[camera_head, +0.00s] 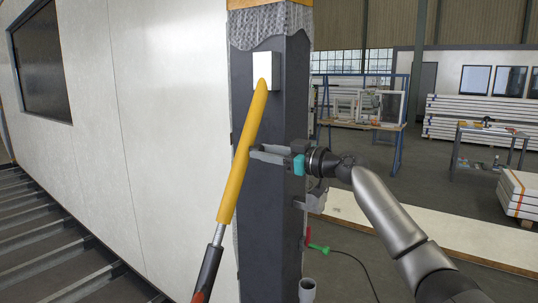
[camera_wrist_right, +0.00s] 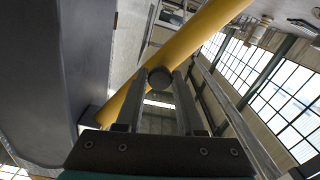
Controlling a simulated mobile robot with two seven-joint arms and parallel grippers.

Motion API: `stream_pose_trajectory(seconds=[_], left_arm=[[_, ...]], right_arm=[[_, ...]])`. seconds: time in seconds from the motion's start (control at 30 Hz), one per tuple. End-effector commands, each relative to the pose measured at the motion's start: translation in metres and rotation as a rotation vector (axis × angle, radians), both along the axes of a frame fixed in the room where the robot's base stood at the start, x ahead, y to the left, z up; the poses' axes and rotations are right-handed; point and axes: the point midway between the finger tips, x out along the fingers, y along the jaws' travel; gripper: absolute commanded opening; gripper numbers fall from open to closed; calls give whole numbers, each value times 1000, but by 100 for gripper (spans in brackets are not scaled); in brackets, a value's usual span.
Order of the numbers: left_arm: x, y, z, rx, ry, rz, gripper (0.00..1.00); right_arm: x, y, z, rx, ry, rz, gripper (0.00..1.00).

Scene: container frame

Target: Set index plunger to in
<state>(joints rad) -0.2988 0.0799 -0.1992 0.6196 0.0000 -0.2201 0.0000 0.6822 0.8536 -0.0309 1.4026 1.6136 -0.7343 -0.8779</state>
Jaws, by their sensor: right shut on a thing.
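My right gripper (camera_head: 262,153) reaches in from the right across the front of the dark grey column, its grey fingers pointing left toward a long yellow bar (camera_head: 243,150). In the right wrist view, the fingers are shut on a small round dark knob (camera_wrist_right: 159,79), which seems to be the index plunger. The knob sits in front of the yellow bar. In the head view the knob is hidden by the fingers, and I cannot tell whether the plunger is in or out. My left gripper is not in view.
The dark column (camera_head: 270,220) stands beside the white container wall (camera_head: 170,130).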

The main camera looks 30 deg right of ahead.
Motion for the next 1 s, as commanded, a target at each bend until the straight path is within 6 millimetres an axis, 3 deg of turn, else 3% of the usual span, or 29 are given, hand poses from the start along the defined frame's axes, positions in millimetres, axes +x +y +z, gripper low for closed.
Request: stream_pose_trajectory(seconds=[0.13, 0.17, 0.4, 0.77, 1.0], left_arm=[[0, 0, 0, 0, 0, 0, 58], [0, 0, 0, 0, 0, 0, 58], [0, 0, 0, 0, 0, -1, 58], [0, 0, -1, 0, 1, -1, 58], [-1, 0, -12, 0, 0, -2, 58]], right_arm=[[0, 0, 2, 2, -4, 0, 0], [0, 0, 2, 2, -4, 0, 39], [0, 0, 1, 1, -3, 0, 66], [-4, -2, 0, 1, -2, -1, 68], [-31, -13, -3, -3, -1, -2, 68]])
